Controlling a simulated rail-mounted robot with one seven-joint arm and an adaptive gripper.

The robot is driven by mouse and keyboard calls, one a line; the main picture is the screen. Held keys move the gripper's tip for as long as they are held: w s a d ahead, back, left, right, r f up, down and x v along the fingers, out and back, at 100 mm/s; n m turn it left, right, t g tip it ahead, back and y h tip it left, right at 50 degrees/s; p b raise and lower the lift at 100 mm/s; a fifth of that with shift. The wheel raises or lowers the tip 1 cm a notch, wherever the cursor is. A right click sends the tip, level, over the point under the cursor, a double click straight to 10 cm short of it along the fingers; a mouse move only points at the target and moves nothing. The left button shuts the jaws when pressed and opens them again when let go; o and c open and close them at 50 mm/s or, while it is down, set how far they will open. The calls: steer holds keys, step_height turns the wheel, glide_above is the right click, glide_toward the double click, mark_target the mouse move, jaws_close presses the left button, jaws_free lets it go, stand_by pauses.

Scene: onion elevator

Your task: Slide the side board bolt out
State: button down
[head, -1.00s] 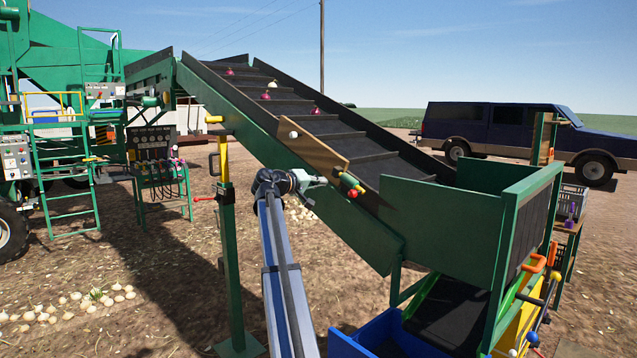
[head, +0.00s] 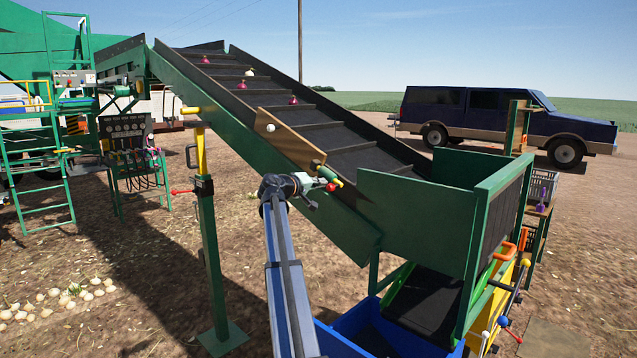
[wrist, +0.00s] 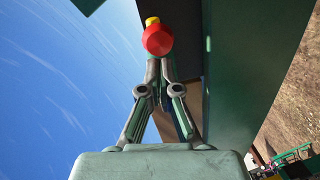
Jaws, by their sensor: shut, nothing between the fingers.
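The bolt shows in the head view as a red knob (head: 331,187) with a yellow part beside it, near the lower end of the brown side board (head: 285,134). In the wrist view the round red knob (wrist: 157,40) has a yellow end (wrist: 152,20) behind it. My gripper (head: 318,194) is beside the knob in the head view. In the wrist view my gripper's fingertips (wrist: 159,68) are together just below the knob, with nothing between them. I cannot tell whether they touch the knob. The rest of the bolt is hidden.
The sloping conveyor (head: 345,133) carries a few red and pale onions. Its green side rail (head: 235,130) runs close past my gripper. A green post (head: 207,240) stands at left, and a blue bin (head: 345,338) lies below. A dark pickup (head: 490,115) is parked behind.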

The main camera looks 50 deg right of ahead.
steer(key=s+b, duration=0.1)
steer(key=s+f+b, duration=0.1)
steer(key=s, duration=0.1)
steer(key=s+f+b, duration=0.1)
steer(key=s, duration=0.1)
steer(key=shift+a+f+b, duration=0.15)
steer(key=shift+a+b, duration=0.15)
steer(key=w+a+r+b, duration=0.1)
steer(key=w+a+r, duration=0.1)
steer(key=a, duration=0.3)
steer(key=w+a+r+b, duration=0.1)
steer(key=w+a+b, duration=0.1)
steer(key=a, duration=0.3)
steer(key=shift+w+a+r, duration=0.2)
steer(key=shift+r, duration=0.2)
steer(key=shift+f, duration=0.1)
